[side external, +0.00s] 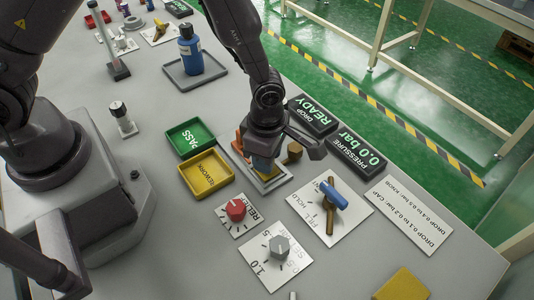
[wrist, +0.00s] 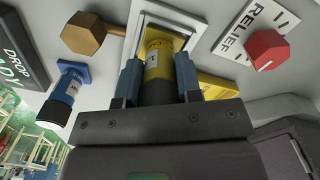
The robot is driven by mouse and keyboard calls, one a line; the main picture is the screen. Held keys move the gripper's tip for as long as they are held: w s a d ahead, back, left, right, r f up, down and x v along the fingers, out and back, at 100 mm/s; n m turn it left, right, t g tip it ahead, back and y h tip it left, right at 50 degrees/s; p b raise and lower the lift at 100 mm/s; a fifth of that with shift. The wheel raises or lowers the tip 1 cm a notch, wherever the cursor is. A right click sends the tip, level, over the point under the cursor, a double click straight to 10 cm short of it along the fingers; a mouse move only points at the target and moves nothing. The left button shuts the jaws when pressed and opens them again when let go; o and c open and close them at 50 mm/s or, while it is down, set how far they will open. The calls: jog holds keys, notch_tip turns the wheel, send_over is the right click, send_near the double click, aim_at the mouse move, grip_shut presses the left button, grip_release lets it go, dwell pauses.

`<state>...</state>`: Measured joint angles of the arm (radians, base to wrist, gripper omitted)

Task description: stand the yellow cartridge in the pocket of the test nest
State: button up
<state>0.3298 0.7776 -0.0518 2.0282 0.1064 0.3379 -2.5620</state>
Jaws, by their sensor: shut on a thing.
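The yellow cartridge (wrist: 157,62) has a pale label and a dark end. My gripper (wrist: 158,72) is shut on it, with one blue finger on each side. The white-framed test nest (wrist: 189,19) lies directly beyond the cartridge's far end. In the side external view my gripper (side external: 266,148) is low over the test nest (side external: 268,188), and a little of the yellow cartridge (side external: 261,165) shows beneath it. The cartridge looks roughly upright over the pocket. My gripper hides most of the pocket, and I cannot tell how deep the cartridge sits.
A brass hexagonal knob (side external: 294,151) stands close beside the nest. Green PASS (side external: 190,137) and yellow REWORK (side external: 206,176) trays lie to its left. READY (side external: 313,114) and pressure (side external: 358,151) displays are behind.

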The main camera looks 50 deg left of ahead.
jog(key=shift+f, duration=0.15)
jog(key=o, duration=1)
